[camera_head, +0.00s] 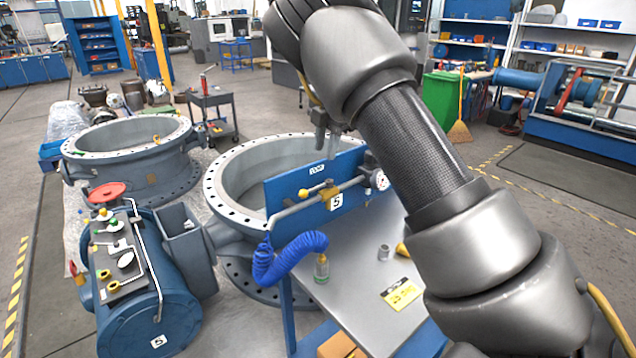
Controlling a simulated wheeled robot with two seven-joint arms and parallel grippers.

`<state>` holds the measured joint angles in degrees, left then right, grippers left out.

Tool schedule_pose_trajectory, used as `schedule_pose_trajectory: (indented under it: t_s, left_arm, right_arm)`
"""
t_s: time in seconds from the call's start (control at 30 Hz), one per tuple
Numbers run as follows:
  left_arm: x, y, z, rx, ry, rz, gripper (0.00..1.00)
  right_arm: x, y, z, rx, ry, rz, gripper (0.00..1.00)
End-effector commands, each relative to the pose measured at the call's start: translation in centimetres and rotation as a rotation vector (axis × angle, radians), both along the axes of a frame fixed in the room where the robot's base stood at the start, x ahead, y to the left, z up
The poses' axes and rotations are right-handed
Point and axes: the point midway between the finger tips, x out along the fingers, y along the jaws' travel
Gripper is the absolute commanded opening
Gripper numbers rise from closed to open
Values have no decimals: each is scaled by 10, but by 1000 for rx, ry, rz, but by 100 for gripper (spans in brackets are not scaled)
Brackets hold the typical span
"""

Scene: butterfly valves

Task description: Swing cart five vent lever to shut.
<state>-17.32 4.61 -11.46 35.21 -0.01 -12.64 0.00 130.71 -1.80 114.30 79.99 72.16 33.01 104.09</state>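The cart (360,286) is a grey-topped table with an upright blue panel (285,188) at its back. A grey pipe runs along the panel, with a brass valve and a small yellow-tipped lever (304,193) on it. The lever lies roughly along the pipe, pointing left. A white tag on the panel reads 5 (336,202); a small label on the panel above is too small to read surely. My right gripper (327,150) points down above the panel's top edge, apart from the lever. My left gripper is out of view.
A gauge (380,180) sits at the pipe's right end, near my forearm. A blue coiled hose (285,258) hangs at the left. Large flanged rings (130,148) and a blue tank (150,310) with a red handwheel stand left. A fitting (384,252) lies on the tabletop.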

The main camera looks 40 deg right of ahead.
Motion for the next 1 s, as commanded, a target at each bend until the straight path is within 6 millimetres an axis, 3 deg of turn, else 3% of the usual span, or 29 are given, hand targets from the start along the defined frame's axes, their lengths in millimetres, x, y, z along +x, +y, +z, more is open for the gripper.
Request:
schedule_pose_trajectory:
  t_s: [0.13, 0.6, 1.0]
  left_arm:
    - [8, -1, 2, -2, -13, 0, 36]
    - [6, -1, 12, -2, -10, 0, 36]
    - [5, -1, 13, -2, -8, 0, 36]
  right_arm:
    - [4, 3, -14, 2, 2, 5, 32]
    - [17, -1, -90, 0, 2, -1, 32]
    - [20, 0, -104, 0, -1, -1, 32]
